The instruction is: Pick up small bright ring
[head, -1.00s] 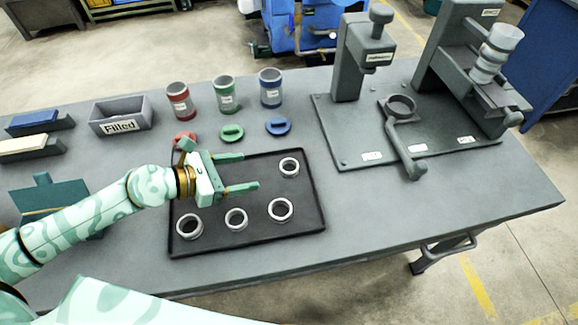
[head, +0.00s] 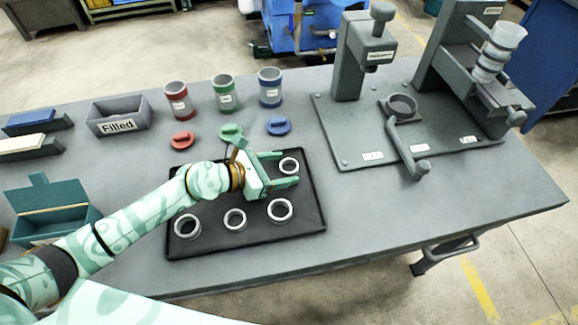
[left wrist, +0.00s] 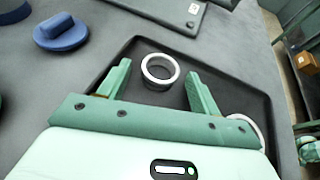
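Several rings lie on the black tray. One small bright ring (head: 289,166) is at the tray's upper right, and it also shows in the left wrist view (left wrist: 160,70). Two more rings (head: 187,226) and (head: 234,219) lie along the front, and another ring (head: 280,210) is at the front right. My left gripper (head: 284,168) is open, its fingers pointing right on either side of the upper right ring. In the left wrist view the fingers (left wrist: 158,85) are apart, with the ring between and just beyond their tips. The right gripper is not in view.
The black tray (head: 250,240) has a low rim. Red, green and blue jars (head: 270,90) stand behind it, with lids in front (head: 278,126). A grey press machine (head: 349,70) stands at the right. A grey bin marked Filled (head: 118,127) is at the left.

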